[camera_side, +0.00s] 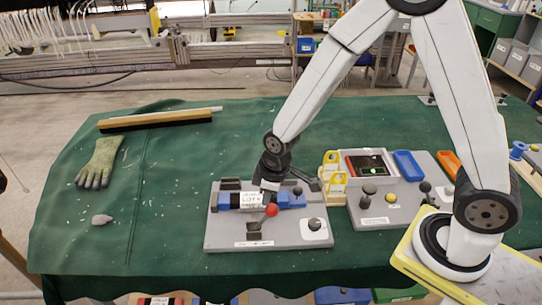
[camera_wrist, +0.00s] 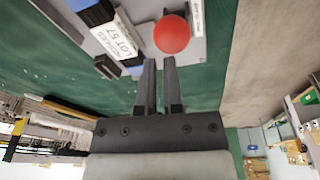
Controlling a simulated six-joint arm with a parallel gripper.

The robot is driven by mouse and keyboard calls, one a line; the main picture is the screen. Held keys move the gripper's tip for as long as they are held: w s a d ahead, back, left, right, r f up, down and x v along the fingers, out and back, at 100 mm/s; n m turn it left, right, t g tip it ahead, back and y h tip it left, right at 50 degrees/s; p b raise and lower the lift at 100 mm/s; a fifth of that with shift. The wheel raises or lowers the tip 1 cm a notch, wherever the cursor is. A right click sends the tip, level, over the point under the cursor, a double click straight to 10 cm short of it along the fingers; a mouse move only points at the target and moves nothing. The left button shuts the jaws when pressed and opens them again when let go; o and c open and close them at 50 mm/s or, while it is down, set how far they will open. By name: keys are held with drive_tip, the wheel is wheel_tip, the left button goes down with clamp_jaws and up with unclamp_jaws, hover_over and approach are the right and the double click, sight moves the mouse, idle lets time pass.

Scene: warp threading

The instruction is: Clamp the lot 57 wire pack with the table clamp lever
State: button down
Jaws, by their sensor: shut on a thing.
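The lot 57 wire pack (camera_side: 291,201) is blue with a white label and lies across the grey clamp plate (camera_side: 225,238). Its LOT 57 label shows in the wrist view (camera_wrist: 116,42). The table clamp lever has a red ball knob (camera_side: 272,210), low at the front of the pack; the knob also shows in the wrist view (camera_wrist: 172,34). My gripper (camera_side: 268,189) is down at the lever, fingers close together (camera_wrist: 159,62) and shut on the lever by the red knob. The exact contact is hidden, and my fingers partly cover the pack.
To the right stands a second grey panel (camera_side: 375,222) with a screen, knobs and a blue tray (camera_side: 408,165). Yellow tags (camera_side: 334,180) stand between the plates.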

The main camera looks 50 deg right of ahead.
drive_tip(key=shift+s, duration=0.2)
drive_tip(key=s+d+r, duration=0.3)
drive_tip(key=d+r, duration=0.1)
drive_tip(key=r, duration=0.3)
drive_tip(key=shift+s+r, duration=0.25)
drive_tip(key=shift+s, duration=0.05)
idle(0.5)
drive_tip(key=shift+d, duration=0.1)
drive_tip(key=s+d+m, duration=0.3)
drive_tip(key=s+m, duration=0.2)
drive_tip(key=m, duration=0.1)
drive_tip(key=shift+s+d+r+m+t+h, duration=0.15)
drive_tip(key=shift+s+d+m+t+h, duration=0.15)
drive_tip(key=shift+m, duration=0.1)
